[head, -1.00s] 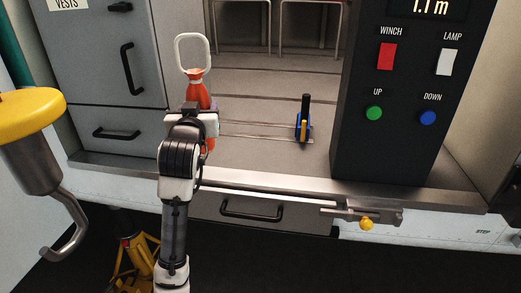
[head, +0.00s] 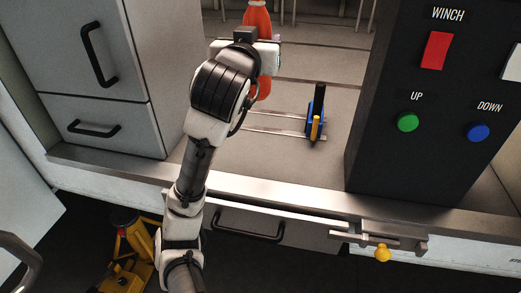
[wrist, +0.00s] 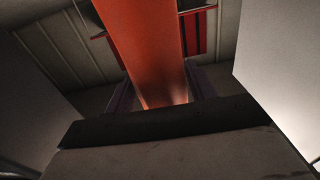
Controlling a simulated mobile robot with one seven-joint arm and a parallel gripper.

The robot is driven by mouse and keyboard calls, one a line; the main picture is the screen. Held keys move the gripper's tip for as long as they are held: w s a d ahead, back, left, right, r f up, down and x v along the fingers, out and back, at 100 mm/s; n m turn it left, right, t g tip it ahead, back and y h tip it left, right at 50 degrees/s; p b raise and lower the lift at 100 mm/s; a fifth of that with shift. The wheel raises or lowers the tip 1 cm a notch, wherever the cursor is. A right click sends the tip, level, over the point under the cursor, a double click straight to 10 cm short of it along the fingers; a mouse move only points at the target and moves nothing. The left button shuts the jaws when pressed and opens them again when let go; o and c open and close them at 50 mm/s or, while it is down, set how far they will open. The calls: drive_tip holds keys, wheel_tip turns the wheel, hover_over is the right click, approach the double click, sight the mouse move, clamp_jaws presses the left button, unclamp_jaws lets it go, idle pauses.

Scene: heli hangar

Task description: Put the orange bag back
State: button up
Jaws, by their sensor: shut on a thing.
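The orange bag (head: 257,17) is in my gripper (head: 262,55), at the top of the head view over the grey cabin floor. Its upper end runs out of the picture, and part of it shows below the jaws. In the wrist view the orange bag (wrist: 150,50) stands between the two dark fingers (wrist: 160,95), and the jaws are shut on it. My arm hides part of the floor and the bag's lower side. I cannot tell whether the bag touches the floor.
A blue clamp with a yellow lever (head: 316,118) sits on the floor rails to the right. A black control panel (head: 430,110) stands at right, grey drawers (head: 85,75) at left. A drawer (head: 250,222) and a latch with a yellow knob (head: 382,252) are at the front edge.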

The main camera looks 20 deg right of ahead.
wheel_tip(320, 180, down, 20)
drive_tip(key=shift+r, duration=0.2)
idle(0.6)
drive_tip(key=shift+s+f, duration=0.1)
drive_tip(key=o, duration=0.7)
drive_tip(key=shift+f, duration=0.1)
drive_tip(key=o, duration=0.4)
